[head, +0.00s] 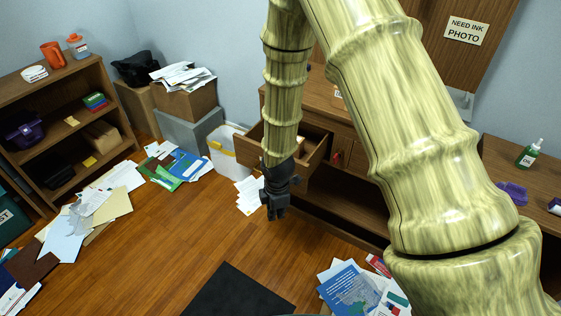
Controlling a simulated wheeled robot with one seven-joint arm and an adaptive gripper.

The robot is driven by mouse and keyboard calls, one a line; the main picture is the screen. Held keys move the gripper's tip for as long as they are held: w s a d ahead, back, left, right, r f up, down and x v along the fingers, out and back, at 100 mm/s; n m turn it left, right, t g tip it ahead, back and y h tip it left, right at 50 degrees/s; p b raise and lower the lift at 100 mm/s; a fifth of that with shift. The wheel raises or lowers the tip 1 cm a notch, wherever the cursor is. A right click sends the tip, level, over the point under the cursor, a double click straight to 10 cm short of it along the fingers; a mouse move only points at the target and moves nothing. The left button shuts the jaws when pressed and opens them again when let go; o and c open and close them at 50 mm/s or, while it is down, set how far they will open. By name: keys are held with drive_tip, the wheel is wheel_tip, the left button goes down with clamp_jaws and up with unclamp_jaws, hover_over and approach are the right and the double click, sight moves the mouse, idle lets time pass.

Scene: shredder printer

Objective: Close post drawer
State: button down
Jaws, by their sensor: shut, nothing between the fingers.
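A wooden drawer (316,157) stands pulled out from the wooden cabinet (340,121) in the middle of the head view. My bamboo-patterned arm crosses in front of it and hides part of its front and inside. Something light-coloured shows inside the drawer. No label on the drawer can be read. My dark gripper (274,207) hangs low in front of the drawer, pointing down, shut and empty. From this angle I cannot tell whether the gripper or wrist touches the drawer front.
A white bin (228,150) stands left of the drawer. Papers (180,165) litter the floor, with more papers (350,290) at the front. A shelf unit (60,130) stands at the left. A dark mat (238,292) lies in front. Wooden floor between them is clear.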

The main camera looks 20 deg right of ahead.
drive_tip(key=w+d+r+n+t+h, duration=0.1)
drive_tip(key=w+d+r+n+h, duration=0.1)
drive_tip(key=w+r+n, duration=0.9)
drive_tip(key=w+d+f+m, duration=0.3)
drive_tip(key=w+d+f, duration=0.1)
drive_tip(key=d+f, duration=0.1)
drive_tip(key=shift+w+f+p, duration=0.15)
drive_tip(key=shift+w+p, duration=0.15)
drive_tip(key=shift+p, duration=0.05)
drive_tip(key=w+d+p, duration=0.4)
drive_tip(key=w+d, duration=0.7)
drive_tip(key=d, duration=0.3)
drive_tip(key=shift+p, duration=0.4)
drive_tip(key=shift+s+a, duration=0.1)
